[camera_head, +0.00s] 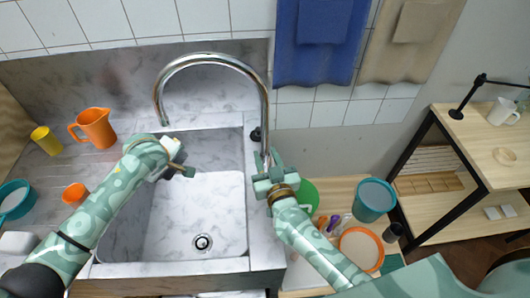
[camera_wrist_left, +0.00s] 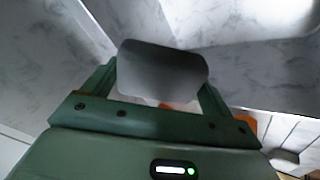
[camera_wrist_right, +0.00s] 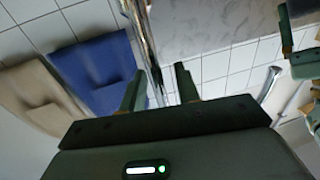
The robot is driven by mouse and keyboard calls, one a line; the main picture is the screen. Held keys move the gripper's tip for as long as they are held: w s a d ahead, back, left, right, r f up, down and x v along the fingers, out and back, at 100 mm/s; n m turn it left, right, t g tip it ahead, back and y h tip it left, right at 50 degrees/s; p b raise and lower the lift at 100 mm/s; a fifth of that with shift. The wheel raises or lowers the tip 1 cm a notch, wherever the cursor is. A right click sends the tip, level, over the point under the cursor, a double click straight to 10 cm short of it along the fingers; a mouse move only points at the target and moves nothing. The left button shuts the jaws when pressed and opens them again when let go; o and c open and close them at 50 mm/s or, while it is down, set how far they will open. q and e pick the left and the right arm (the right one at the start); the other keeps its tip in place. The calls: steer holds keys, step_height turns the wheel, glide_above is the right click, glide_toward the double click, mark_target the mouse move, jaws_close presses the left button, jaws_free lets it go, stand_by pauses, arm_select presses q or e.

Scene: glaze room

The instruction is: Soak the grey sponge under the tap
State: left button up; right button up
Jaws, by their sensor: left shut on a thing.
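The chrome tap (camera_head: 209,57) arches over the pale marbled sink (camera_head: 180,215), its spout end at the left. No stream of water shows at the spout. My left gripper (camera_head: 180,163) is over the sink's back left part, just below and right of the spout end. In the left wrist view it is shut on the grey sponge (camera_wrist_left: 163,70), which sits between its fingers. In the head view the sponge is hard to make out. My right gripper (camera_head: 269,165) is at the tap's base; its fingers are apart, with the chrome post (camera_wrist_right: 153,55) showing between or behind them; contact is unclear.
An orange jug (camera_head: 96,128), a yellow cup (camera_head: 45,141) and an orange cup (camera_head: 75,194) stand left of the sink. A teal pot (camera_head: 373,200) and an orange-rimmed bowl (camera_head: 360,248) stand right. Blue (camera_head: 315,45) and beige (camera_head: 405,45) towels hang behind.

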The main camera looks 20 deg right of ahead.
steer(key=shift+w, duration=0.85)
jaws_close()
steer(key=shift+a+n, duration=0.65)
steer(key=shift+n, duration=0.05)
jaws_free()
